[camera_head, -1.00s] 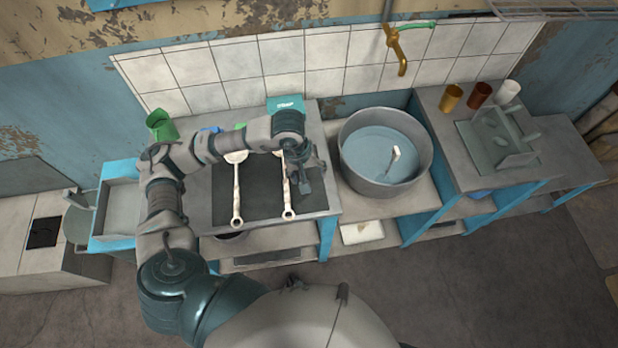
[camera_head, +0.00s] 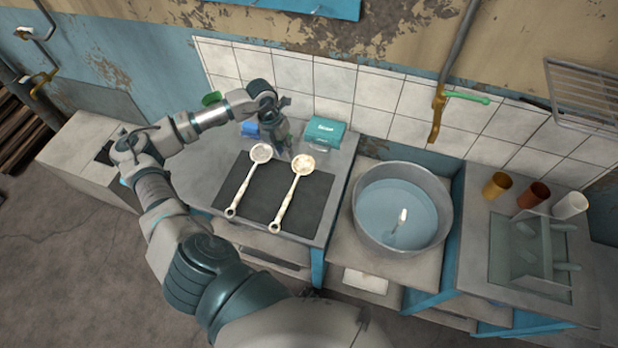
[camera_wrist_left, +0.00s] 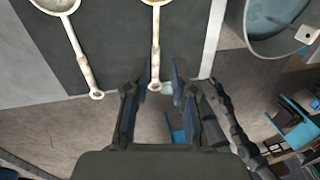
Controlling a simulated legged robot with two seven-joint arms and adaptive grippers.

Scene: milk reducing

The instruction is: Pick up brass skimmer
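Two long-handled utensils lie side by side on the dark mat (camera_head: 262,207), bowls toward the wall. The left one (camera_head: 246,184) has a greyish bowl; the right one (camera_head: 291,189) has a more yellowish bowl and looks like the brass skimmer. My left gripper (camera_head: 279,146) is behind them at the back of the counter. In the left wrist view my left gripper (camera_wrist_left: 156,78) has its fingers apart and nothing held. The right utensil's handle (camera_wrist_left: 156,47) runs toward the gap, its ring end appearing between the fingertips; contact cannot be told. My right gripper is not in view.
A teal box (camera_head: 325,131) and a blue item (camera_head: 250,129) stand at the counter's back. A large metal basin of water (camera_head: 443,200) is to the right. Several cups, including a brown one (camera_head: 533,194), and a rack (camera_head: 530,255) sit further right.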

